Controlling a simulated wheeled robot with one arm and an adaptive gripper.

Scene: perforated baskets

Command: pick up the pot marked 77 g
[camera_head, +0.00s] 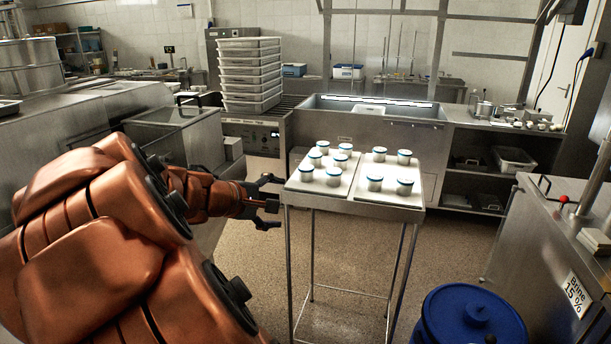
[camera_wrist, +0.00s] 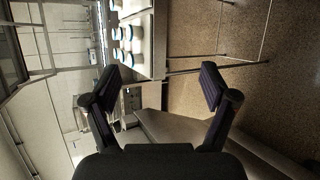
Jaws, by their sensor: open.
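Several small white pots with blue lids stand on two white trays on a metal stand. The left tray (camera_head: 322,192) bears pots such as the front-left one (camera_head: 306,173) and the front-right one (camera_head: 333,177). The right tray (camera_head: 390,191) bears others, such as one at its back right (camera_head: 404,157) and one at its front right (camera_head: 404,187). No weight marking is readable on any pot. My gripper (camera_head: 268,202) is open and empty, just left of the stand's edge. In the wrist view my gripper (camera_wrist: 163,92) shows spread fingers, with pots (camera_wrist: 122,55) beyond them at the upper left.
The stand (camera_head: 288,250) has thin legs on open floor. A blue lidded barrel (camera_head: 470,318) stands at the front right, beside a metal unit labelled "Brine 15 %" (camera_head: 574,290). Stacked crates (camera_head: 249,75) and a sink counter (camera_head: 370,130) are behind.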

